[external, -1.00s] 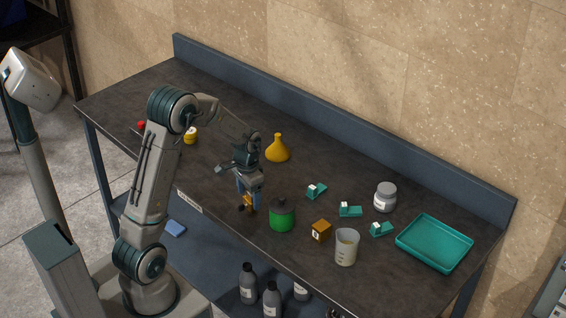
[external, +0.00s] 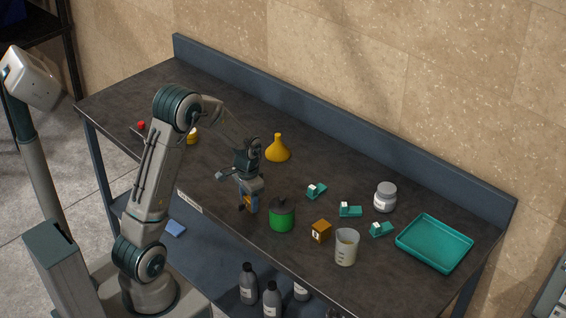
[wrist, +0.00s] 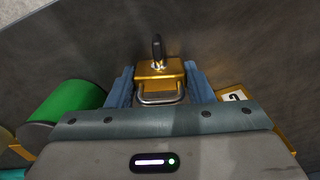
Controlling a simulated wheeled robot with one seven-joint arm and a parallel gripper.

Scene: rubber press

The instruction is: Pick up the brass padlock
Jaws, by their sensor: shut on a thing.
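The brass padlock (wrist: 158,71) sits between the two blue fingers of my gripper (wrist: 159,84) in the wrist view. Its metal shackle points toward the camera, and a dark key-like piece sticks out of its far end. In the external view my gripper (external: 249,208) is near the front edge of the workbench, just left of the green canister. Its fingers are shut on the padlock and hide most of it there. I cannot tell whether the padlock touches the bench.
The green canister (external: 282,216) stands close to the right of my gripper. Beyond it are an amber box (external: 321,231), a beaker (external: 346,248), several teal pieces and a teal tray (external: 434,258). A yellow funnel (external: 278,151) stands behind. The bench (external: 215,105) is clear at back left.

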